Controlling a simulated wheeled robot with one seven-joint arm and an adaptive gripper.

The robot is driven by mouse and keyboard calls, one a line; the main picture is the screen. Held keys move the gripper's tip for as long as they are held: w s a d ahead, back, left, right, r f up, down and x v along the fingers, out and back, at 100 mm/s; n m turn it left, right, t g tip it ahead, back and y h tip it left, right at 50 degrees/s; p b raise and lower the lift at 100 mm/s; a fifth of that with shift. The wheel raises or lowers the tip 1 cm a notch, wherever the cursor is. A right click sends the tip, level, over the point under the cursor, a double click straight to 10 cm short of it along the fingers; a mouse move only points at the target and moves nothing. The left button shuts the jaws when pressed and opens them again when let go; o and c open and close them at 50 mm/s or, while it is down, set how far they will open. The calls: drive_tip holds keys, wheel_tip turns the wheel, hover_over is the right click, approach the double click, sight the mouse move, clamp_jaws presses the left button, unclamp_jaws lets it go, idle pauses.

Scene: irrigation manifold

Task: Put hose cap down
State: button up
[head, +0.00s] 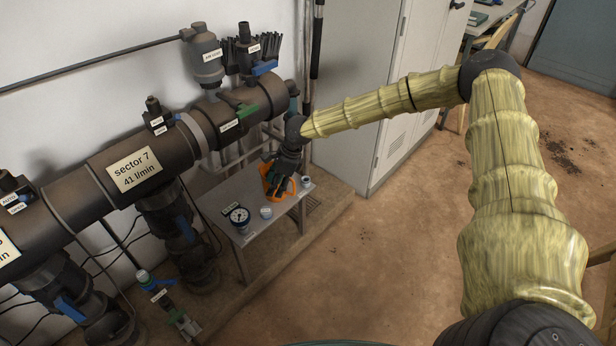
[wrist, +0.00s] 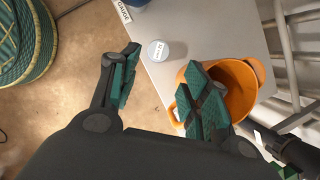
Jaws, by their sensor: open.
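A small round cap with a pale, labelled top (wrist: 159,50), which I take to be the hose cap, sits on the small grey table near its edge. It also shows in the head view (head: 266,212), beside the gauge. My gripper (wrist: 163,62) is open with nothing held. In the wrist view, its green-padded fingers stand on either side of the cap, apart from it. In the head view my gripper (head: 281,170) is over the table, partly covering an orange pot (head: 290,190). The cap's label is too small to read.
The grey table (head: 250,239) also holds a pressure gauge (head: 239,215) and another small round piece (head: 306,182). The orange pot (wrist: 243,97) is close by the right finger. The thick manifold pipe (head: 130,165) runs along the wall. Floor in front is clear.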

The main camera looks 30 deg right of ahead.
drive_tip(key=s+a+f+n+h, duration=0.3)
drive_tip(key=s+a+f+n, duration=0.15)
drive_tip(key=s+f, duration=0.5)
drive_tip(key=s+a+f+n+h, duration=0.25)
drive_tip(key=s+f+n, duration=0.35)
drive_tip(key=s, duration=0.7)
drive_tip(key=s+d+r+n+g+y, duration=0.1)
drive_tip(key=s+n, duration=1)
drive_tip(key=s, duration=1.3)
drive_tip(key=shift+s+d+g, duration=0.2)
drive_tip(key=shift+d+g, duration=0.1)
drive_tip(key=shift+d, duration=0.6)
drive_tip(key=shift+r, duration=0.2)
wheel_tip(320, 180, up, 5)
drive_tip(key=p, duration=0.5)
